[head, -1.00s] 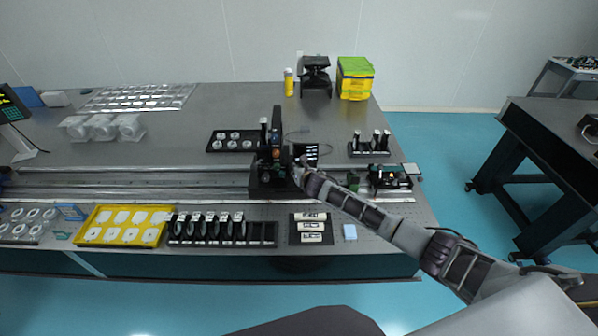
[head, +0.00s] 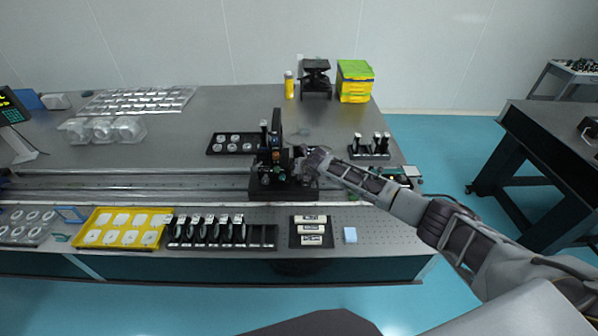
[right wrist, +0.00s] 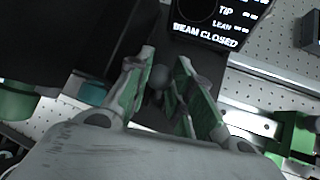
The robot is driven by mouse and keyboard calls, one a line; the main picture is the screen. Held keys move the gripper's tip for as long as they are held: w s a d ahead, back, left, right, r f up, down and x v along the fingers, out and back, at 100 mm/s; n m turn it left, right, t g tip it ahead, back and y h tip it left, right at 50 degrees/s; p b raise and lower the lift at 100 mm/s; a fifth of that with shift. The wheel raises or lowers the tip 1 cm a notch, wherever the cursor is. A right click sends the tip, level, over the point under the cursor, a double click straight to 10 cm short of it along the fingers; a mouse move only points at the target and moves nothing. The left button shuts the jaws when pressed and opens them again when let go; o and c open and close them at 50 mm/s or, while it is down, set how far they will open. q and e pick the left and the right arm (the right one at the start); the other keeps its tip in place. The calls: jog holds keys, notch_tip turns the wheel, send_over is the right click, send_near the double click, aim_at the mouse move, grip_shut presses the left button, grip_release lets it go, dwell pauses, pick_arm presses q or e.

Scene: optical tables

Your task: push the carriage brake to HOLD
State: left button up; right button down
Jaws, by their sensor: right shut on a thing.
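The black carriage (head: 262,188) stands on the long rail in the middle of the table, with an upright black plate and small knobs on it. My right gripper (head: 302,166) is at the carriage's right side. In the right wrist view, its green-lined fingers (right wrist: 160,88) are closed around a small dark lever with a round grey knob (right wrist: 159,76). This looks like the brake lever, but no HOLD mark is readable. The lever's base is mostly hidden between the fingers. My left gripper is out of view.
A black display (right wrist: 212,22) reading "BEAM CLOSED" is just beyond the fingers. A black rack of posts (head: 368,152) stands behind my right arm. A yellow tray (head: 112,243) and a black holder rack (head: 262,240) lie in front of the rail.

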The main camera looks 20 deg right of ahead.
jog(key=shift+w+d+f+g+b, duration=0.15)
jog(key=shift+w+g+b, duration=0.3)
jog(key=shift+g, duration=0.45)
jog(key=shift+w+g, duration=0.1)
jog(key=shift+g, duration=0.3)
jog(key=c, duration=1.2)
grip_release()
jog(key=shift+c, duration=0.2)
jog(key=shift+t, duration=0.3)
jog(key=shift+s+t+p, duration=0.35)
jog(key=shift+t, duration=0.15)
jog(key=shift+s+t, duration=0.15)
jog(key=shift+t, duration=0.15)
